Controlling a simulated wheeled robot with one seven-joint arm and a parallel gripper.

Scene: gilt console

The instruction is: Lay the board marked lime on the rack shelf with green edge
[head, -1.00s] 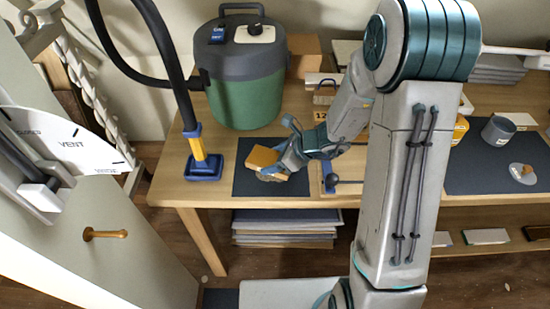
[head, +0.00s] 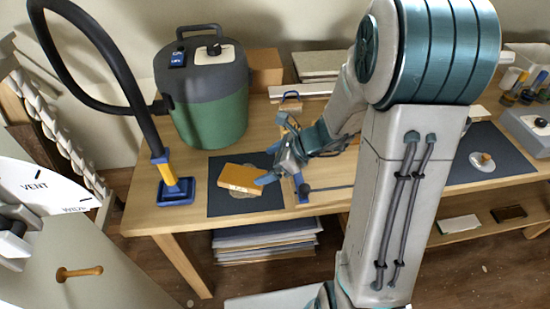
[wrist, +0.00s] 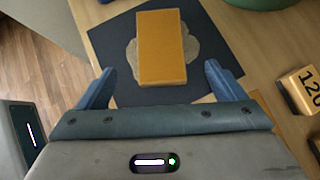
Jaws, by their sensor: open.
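My gripper (head: 274,158) is open at the tabletop in the head view. In the wrist view its blue fingers (wrist: 158,72) stand apart at either side of the near end of an orange-yellow block (wrist: 162,45). The block also shows in the head view (head: 240,178), lying left of the fingers on a dark mat (head: 222,205), over a pale grey rounded patch. Small marks on its side are unreadable. Nothing appears gripped. A pale board (head: 458,225) and a dark board (head: 508,213) lie on a low shelf at right.
A green canister (head: 210,120) with a black hose stands behind the mat. A blue-footed tool (head: 176,190) stands left. Stacked sheets (head: 265,243) lie under the table (head: 150,205). A number block (wrist: 300,90) is at right in the wrist view.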

